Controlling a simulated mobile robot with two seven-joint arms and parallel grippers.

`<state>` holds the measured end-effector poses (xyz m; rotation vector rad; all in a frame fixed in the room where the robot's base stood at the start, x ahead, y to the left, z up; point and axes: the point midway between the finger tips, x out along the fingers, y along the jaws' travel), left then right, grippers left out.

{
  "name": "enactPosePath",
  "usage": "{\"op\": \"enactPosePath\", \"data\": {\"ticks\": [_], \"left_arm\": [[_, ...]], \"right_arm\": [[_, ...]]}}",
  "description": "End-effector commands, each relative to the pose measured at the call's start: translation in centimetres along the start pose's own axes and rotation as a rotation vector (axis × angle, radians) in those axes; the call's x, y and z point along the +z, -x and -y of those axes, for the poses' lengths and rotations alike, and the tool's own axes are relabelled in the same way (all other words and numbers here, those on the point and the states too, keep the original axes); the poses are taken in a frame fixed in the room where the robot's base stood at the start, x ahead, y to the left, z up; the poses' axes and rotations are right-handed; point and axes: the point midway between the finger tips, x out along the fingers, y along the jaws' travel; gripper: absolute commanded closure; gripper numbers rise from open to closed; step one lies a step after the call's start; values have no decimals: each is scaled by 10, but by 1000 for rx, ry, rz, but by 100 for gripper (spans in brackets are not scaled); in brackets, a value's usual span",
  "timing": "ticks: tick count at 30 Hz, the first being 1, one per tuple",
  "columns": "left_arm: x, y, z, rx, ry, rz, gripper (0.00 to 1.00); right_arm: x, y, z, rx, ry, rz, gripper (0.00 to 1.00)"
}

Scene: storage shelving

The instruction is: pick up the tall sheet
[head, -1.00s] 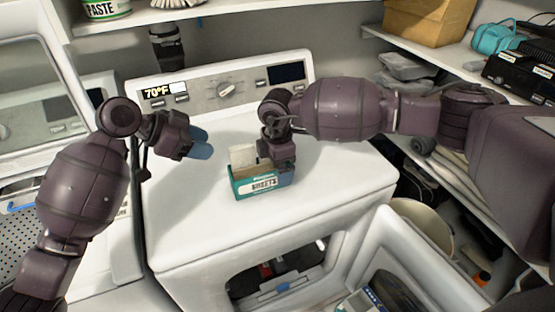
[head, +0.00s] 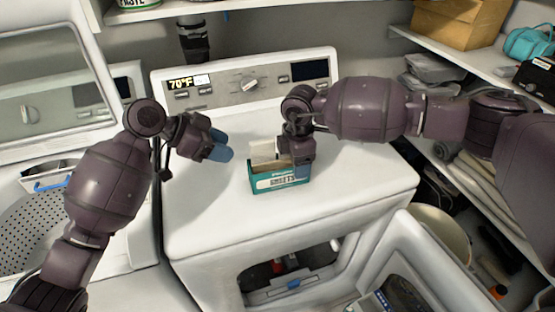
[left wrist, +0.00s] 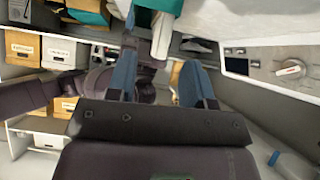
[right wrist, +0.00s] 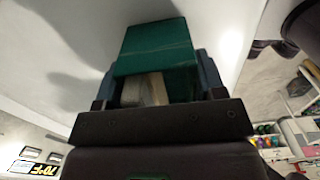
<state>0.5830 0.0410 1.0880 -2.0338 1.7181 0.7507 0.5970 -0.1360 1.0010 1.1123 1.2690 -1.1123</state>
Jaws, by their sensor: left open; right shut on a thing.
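A teal box labelled "SHEETS" (head: 280,182) is on or just above the white machine's top. Pale sheets (head: 262,150) stand up out of its open top at the left, one taller than the rest. My right gripper (head: 302,160) is shut on the box's right end; the right wrist view shows the box (right wrist: 155,45) between its fingers. My left gripper (head: 225,145) is open and empty, to the left of the sheets and apart from them. In the left wrist view, a pale sheet (left wrist: 162,35) shows beyond the open fingers, beside the teal box (left wrist: 95,15).
The white machine's top (head: 330,200) is clear around the box. Its control panel (head: 245,85) rises behind. An open machine door (head: 400,245) juts out at the front right. Shelves with a cardboard box (head: 455,20) line the right wall. A dotted basin (head: 30,225) lies left.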

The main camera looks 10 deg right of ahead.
Motion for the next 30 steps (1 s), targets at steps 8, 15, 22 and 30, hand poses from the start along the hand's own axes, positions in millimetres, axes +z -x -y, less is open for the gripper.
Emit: {"op": "enactPosePath", "data": {"ticks": [8, 15, 22, 30], "left_arm": [[41, -11, -3, 135, 131, -326, 53], [35, 3, 12, 94, 38, -600, 53], [29, 8, 16, 41, -57, -662, 53], [14, -10, 14, 36, -75, -661, 53]], "right_arm": [[0, 0, 0, 0, 0, 0, 62], [0, 0, 0, 0, 0, 0, 62], [0, 0, 0, 1, 0, 0, 62], [0, 0, 0, 1, 0, 0, 62]]}}
